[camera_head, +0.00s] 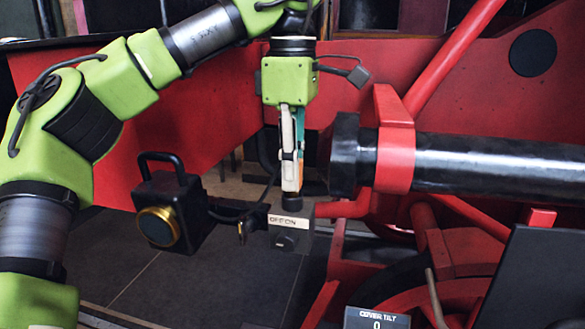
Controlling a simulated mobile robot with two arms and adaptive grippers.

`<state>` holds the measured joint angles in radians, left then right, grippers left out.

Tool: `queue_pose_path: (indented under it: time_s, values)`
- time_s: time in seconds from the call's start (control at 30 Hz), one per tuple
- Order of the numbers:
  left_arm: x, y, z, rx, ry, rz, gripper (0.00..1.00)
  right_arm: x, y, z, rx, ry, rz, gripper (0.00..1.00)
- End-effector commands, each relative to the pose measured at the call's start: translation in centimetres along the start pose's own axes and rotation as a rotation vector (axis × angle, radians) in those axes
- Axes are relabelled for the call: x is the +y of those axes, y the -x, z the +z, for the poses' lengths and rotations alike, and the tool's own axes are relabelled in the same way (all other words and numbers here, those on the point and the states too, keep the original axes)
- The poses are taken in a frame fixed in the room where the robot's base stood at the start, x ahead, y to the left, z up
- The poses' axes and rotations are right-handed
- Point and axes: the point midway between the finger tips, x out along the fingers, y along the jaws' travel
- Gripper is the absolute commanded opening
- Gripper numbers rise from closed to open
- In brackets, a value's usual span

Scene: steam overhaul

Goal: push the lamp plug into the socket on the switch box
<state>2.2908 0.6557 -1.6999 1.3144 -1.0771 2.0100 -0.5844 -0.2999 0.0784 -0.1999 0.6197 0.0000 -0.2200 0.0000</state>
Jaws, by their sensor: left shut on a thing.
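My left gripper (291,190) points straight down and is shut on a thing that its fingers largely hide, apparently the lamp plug. A dark round piece (292,203) shows right below the fingertips; I cannot tell whether it is the plug or the socket. The grey switch box (290,238), with an OFF/ON label and a dark knob on its front, is directly below the fingers. The black lamp (186,200), with a handle and a brass-ringed lens, is to the left. A dark cable (230,216) runs from the lamp toward the gripper. My right gripper is out of view.
A thick black cylinder (480,163) with a red clamp (395,140) lies close to the right of the gripper. Red frame bars and a wheel are at the lower right. A COVER TILT display (377,319) is at the bottom. Dark floor shows below the lamp.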

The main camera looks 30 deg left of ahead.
Motion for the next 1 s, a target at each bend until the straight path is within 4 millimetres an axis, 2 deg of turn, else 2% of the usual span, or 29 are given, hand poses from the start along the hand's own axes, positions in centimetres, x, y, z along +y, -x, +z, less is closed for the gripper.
queue_pose_path:
  time_s: [0.67, 0.7, 0.77, 1.0]
  values:
    - [0.02, -0.83, 0.0, 0.0, -0.001, 0.0, 0.0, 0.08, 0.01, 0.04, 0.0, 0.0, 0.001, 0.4]
    - [0.02, -0.88, 0.01, 0.0, -0.001, 0.0, 0.16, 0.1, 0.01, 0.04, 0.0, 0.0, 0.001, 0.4]
    - [0.02, -0.84, 0.01, 0.0, 0.0, 0.0, 0.31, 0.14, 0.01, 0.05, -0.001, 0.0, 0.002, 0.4]
    - [0.02, -0.83, 0.01, 0.0, 0.0, 0.0, 0.33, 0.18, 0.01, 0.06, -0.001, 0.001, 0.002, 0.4]
